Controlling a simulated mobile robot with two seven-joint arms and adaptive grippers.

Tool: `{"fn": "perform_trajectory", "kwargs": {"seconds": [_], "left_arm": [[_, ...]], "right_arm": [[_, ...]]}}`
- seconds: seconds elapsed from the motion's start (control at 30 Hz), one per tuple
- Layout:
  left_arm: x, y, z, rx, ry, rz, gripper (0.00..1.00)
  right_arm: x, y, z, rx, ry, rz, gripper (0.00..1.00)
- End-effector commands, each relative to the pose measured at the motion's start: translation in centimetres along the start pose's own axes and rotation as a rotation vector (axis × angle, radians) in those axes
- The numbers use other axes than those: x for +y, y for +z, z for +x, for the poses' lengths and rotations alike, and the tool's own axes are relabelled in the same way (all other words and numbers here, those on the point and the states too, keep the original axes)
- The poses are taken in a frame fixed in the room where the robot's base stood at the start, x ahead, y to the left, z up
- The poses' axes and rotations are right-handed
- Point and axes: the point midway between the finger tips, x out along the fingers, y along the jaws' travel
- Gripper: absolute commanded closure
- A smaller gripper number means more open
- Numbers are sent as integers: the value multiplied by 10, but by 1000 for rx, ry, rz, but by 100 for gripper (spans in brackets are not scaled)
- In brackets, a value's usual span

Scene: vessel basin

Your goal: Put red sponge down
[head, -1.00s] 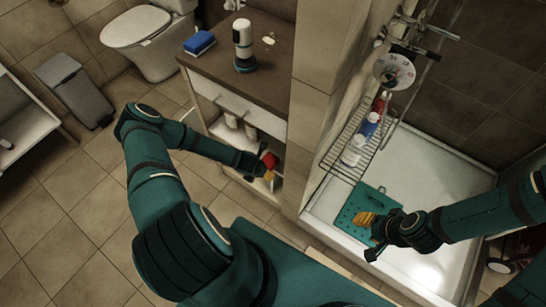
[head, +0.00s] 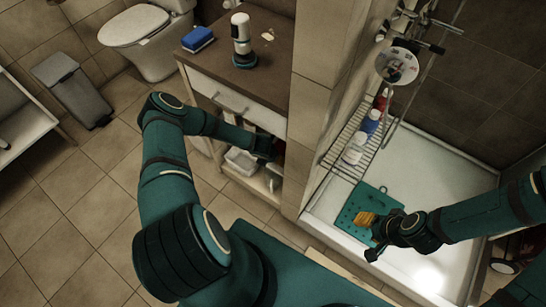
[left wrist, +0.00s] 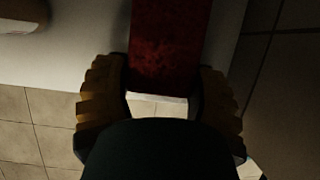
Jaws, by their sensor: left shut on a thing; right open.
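The red sponge (left wrist: 168,45) fills the upper middle of the left wrist view as a dark red block. My left gripper (left wrist: 163,95) is shut on it, with a ridged yellow finger pad on each side. In the head view my left arm reaches into the open lower part of the vanity cabinet (head: 225,98). The left gripper there is dark and mostly hidden by shadow and the cabinet. My right gripper (head: 366,218) is open and empty over a teal mat (head: 362,198) by the shower tray's edge.
A white container (head: 241,160) is on the cabinet's lower shelf, near my left forearm. Bottles (head: 355,148) stand on a wire rack beside the shower tray (head: 430,190). A tiled pillar (head: 318,100) is right of the cabinet.

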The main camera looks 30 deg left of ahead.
Motion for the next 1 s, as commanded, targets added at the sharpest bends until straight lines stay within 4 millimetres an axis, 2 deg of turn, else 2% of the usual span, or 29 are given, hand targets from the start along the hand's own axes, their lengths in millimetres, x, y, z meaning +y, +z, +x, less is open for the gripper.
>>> {"fn": "perform_trajectory", "kwargs": {"seconds": [0.1,0.13,0.2,0.57,1.0], "left_arm": [[0,-1,2,0,0,0,56],[0,-1,2,0,0,0,27],[0,-1,1,0,0,0,7],[0,0,-2,0,0,0,7],[0,0,-65,0,1,0,7]], "right_arm": [[0,0,0,0,0,0,53],[0,0,0,0,0,0,53],[0,0,0,0,0,0,53],[0,0,-1,0,0,0,53],[-8,2,-23,-11,-1,2,53]]}}
